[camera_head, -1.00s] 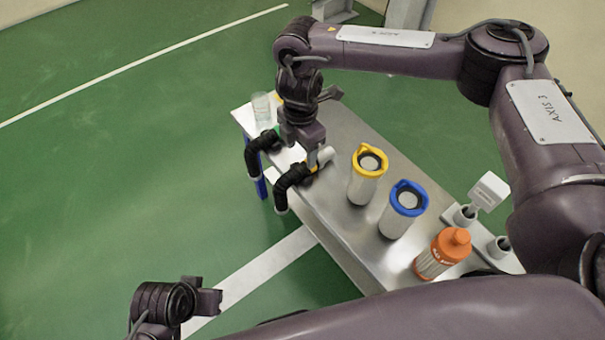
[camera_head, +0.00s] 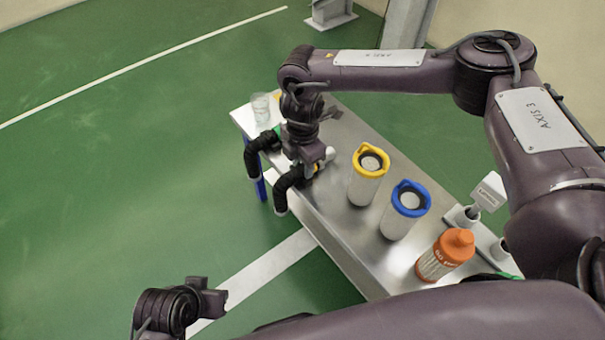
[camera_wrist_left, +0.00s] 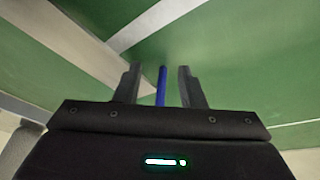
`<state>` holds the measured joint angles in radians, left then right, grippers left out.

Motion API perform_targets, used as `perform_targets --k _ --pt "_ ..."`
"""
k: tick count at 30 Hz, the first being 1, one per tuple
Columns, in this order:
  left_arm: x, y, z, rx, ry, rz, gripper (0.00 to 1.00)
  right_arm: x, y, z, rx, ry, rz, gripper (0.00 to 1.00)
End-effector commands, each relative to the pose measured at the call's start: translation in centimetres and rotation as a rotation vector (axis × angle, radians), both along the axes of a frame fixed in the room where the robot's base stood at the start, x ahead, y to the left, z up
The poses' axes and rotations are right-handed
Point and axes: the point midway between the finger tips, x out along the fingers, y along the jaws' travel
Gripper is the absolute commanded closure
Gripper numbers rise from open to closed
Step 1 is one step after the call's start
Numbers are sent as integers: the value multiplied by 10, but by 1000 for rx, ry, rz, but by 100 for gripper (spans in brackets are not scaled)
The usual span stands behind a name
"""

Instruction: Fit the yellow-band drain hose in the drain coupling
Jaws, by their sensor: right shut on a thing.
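My right gripper (camera_head: 312,167) is at the far left part of the metal table, shut on the yellow-band drain hose (camera_head: 287,184). This black hose bends down over the table's left edge to a pale lower end. A pale end piece (camera_head: 330,153) shows just beyond the jaws; the gripper hides most of the band. I cannot tell whether the hose end touches a coupling, and I cannot make out the drain coupling with certainty. My left gripper (camera_head: 216,299) is away from the table, over the floor at the lower left. In the left wrist view its fingers (camera_wrist_left: 160,88) are apart and empty.
A second black hose (camera_head: 255,158) hangs beside the held one. A clear cup (camera_head: 260,106) stands behind. A yellow-lidded canister (camera_head: 364,186), a blue-lidded canister (camera_head: 397,222) and an orange bottle (camera_head: 440,262) stand along the table (camera_head: 343,216). Grey fittings (camera_head: 463,216) are at the right.

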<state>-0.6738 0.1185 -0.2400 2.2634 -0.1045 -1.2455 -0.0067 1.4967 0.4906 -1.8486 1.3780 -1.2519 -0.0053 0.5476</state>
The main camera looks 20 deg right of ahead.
Motion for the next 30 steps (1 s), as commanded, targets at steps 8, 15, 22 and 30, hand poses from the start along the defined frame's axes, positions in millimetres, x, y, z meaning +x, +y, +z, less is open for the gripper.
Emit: perform_targets --k 8,15,22,30 --pt "0 0 0 1 2 0 64 0 0 0 0 0 0 100" --pt "0 0 0 2 2 0 64 1 0 2 0 -1 0 100" --pt "-3 3 3 9 19 4 64 1 0 18 2 -3 -1 100" --pt "-5 20 7 54 84 32 64 1 1 76 3 -4 0 100"
